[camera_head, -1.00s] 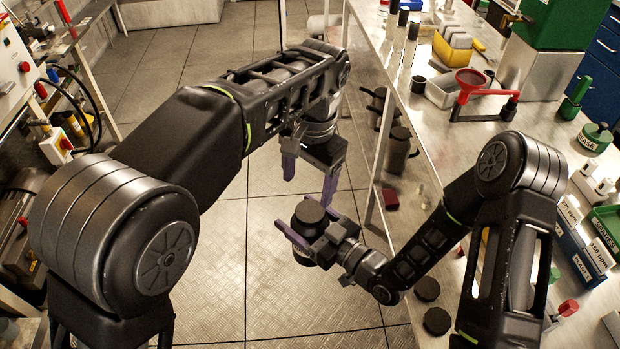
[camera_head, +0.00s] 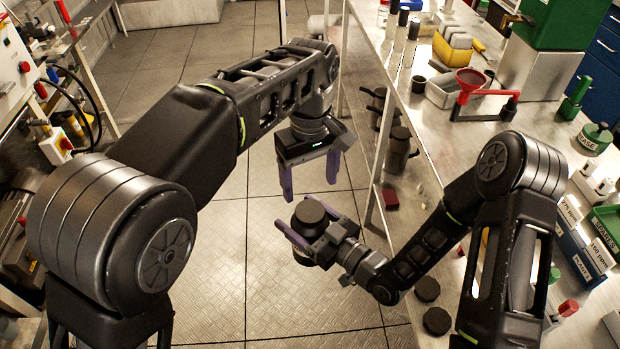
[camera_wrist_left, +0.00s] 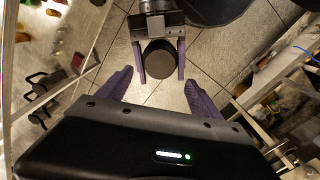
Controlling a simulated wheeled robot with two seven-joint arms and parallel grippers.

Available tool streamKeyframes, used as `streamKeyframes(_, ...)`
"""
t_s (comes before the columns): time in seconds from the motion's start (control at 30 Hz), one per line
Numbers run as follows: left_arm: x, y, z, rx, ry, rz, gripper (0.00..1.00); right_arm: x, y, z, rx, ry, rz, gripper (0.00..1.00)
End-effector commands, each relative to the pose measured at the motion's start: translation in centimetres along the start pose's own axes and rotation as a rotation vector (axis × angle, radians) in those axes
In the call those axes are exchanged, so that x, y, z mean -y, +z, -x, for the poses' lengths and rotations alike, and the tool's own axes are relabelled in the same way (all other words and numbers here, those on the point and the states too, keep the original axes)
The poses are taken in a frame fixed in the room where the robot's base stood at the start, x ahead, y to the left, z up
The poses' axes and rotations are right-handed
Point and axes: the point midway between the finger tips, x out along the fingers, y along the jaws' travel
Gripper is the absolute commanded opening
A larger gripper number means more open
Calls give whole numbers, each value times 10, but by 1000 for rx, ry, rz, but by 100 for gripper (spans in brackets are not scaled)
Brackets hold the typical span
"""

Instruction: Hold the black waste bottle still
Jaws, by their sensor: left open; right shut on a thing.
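The black waste bottle (camera_head: 310,215) is upright with its dark round cap on top, held in the air over the floor. My right gripper (camera_head: 297,240) is shut on it, with purple fingers on either side; its label is mostly hidden. My left gripper (camera_head: 308,190) is above the bottle, open and empty, its fingers pointing down. In the left wrist view the bottle's cap (camera_wrist_left: 160,60) lies between the right gripper's fingers, ahead of my left gripper's spread fingers (camera_wrist_left: 158,88). The left fingers do not visibly touch the bottle.
Dark jugs (camera_head: 397,150) stand on the shelf beneath. The tiled floor (camera_head: 215,270) is clear.

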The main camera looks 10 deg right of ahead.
Motion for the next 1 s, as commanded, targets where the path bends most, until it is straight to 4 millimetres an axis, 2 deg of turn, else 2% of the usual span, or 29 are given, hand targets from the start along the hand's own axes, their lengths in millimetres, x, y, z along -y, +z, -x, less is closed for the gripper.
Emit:
streamKeyframes(0.17,0,0,-10,1,-2,-1,75,0,-1,0,-4,0,1,0)
streamKeyframes(0.63,0,0,-70,1,-2,-2,75,0,-2,0,-4,-1,1,0)
streamKeyframes(0.8,0,0,-79,0,-1,-2,75,0,-2,0,-4,-1,1,0)
streamKeyframes(1.0,0,0,-80,0,-1,-2,75,0,-2,0,-4,-1,1,0)
